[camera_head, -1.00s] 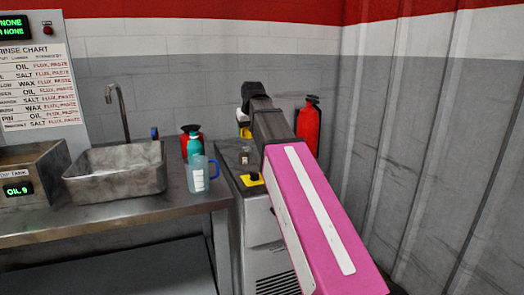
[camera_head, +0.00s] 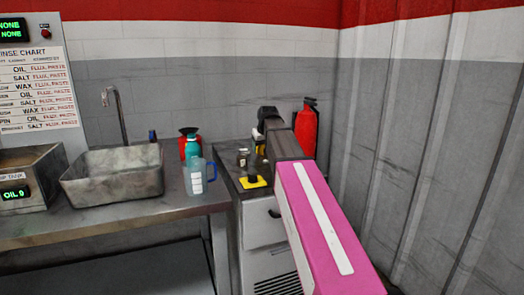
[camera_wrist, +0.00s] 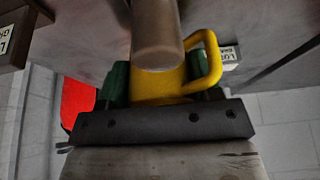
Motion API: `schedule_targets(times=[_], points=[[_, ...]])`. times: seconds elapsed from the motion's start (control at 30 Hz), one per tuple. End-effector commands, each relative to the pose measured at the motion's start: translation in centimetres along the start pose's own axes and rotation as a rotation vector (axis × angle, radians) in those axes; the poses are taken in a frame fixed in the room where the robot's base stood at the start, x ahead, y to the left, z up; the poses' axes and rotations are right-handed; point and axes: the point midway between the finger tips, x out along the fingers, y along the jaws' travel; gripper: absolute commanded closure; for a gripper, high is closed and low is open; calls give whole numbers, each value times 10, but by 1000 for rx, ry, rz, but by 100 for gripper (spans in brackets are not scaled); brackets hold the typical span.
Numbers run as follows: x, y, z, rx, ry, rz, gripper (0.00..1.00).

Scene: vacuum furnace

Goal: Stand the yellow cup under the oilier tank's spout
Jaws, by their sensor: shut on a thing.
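The yellow cup (camera_wrist: 160,86) is in the wrist view, with its loop handle (camera_wrist: 212,60) to the right. My gripper (camera_wrist: 158,90) is shut on it, with green finger pads on both sides. A brownish metal cylinder, which looks like a spout (camera_wrist: 157,30), comes from the top edge and overlaps the cup's mouth. I cannot tell whether it is right over the cup or only in front of it.
Partly cut labels (camera_wrist: 228,55) show on surfaces around the cup. In the head view a grey cabinet (camera_head: 265,230) carries small jars and a yellow-and-black button (camera_head: 254,181). A bench left holds a sink (camera_head: 115,178), a clear blue-handled jug (camera_head: 195,177) and bottles. A red extinguisher (camera_head: 306,128) stands behind.

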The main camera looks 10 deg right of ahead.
Motion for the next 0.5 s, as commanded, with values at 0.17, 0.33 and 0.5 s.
schedule_targets(times=[0.17, 0.33, 0.5], points=[[11, 0, 5, 0, 0, 0, 69], [11, 0, 4, 0, 0, 0, 69], [13, 0, 6, 0, 0, 0, 32]])
